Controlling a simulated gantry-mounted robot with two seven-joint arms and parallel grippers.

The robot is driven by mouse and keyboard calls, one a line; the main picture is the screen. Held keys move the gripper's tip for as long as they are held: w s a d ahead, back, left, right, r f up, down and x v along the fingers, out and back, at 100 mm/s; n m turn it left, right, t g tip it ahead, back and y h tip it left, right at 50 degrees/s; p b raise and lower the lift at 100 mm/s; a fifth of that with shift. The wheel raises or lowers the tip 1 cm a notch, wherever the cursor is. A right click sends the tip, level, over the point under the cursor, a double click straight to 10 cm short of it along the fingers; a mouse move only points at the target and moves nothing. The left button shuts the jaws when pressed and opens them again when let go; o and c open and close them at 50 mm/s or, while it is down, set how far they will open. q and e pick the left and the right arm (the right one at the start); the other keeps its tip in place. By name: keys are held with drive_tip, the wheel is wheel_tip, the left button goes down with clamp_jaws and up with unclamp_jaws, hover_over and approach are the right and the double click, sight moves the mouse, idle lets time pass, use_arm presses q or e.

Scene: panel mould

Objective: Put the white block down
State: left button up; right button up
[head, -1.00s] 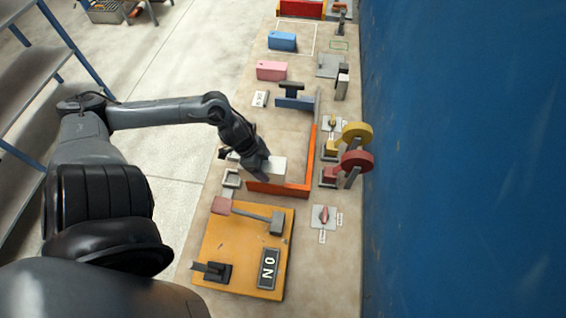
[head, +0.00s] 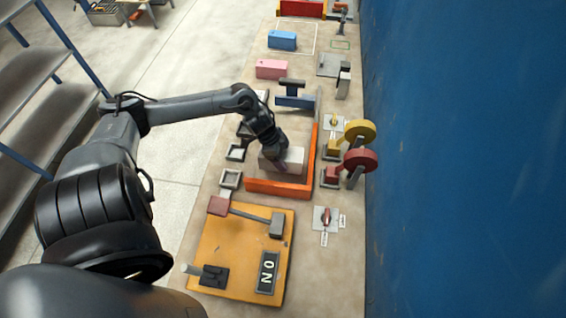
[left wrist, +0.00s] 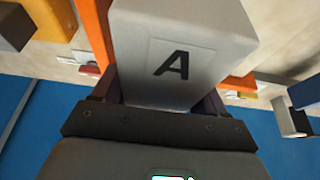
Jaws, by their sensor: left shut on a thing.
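The white block (head: 294,157) is held in my left gripper (head: 280,150), inside the corner of the orange L-shaped mould edge (head: 278,187). In the left wrist view the block (left wrist: 135,35) carries a black letter A on its plate, and the fingers of the left gripper (left wrist: 160,97) close on its two sides. Orange edge pieces (left wrist: 93,25) show beside it there. Whether the block's underside touches the table is hidden. My right gripper is not in view.
A yellow board (head: 235,245) with a hammer-like bar and a NO sign lies in front. Yellow (head: 359,131) and red (head: 361,160) discs stand right of the mould. Pink (head: 271,69) and blue (head: 282,40) blocks lie further back. A blue wall (head: 460,150) bounds the right.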

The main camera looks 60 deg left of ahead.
use_arm(q)
drive_tip(key=shift+f+b, duration=0.35)
drive_tip(key=shift+f, duration=1.5)
drive_tip(key=shift+f, duration=0.1)
drive_tip(key=o, duration=1.6)
drive_tip(key=shift+f, duration=0.1)
drive_tip(key=shift+c, duration=0.2)
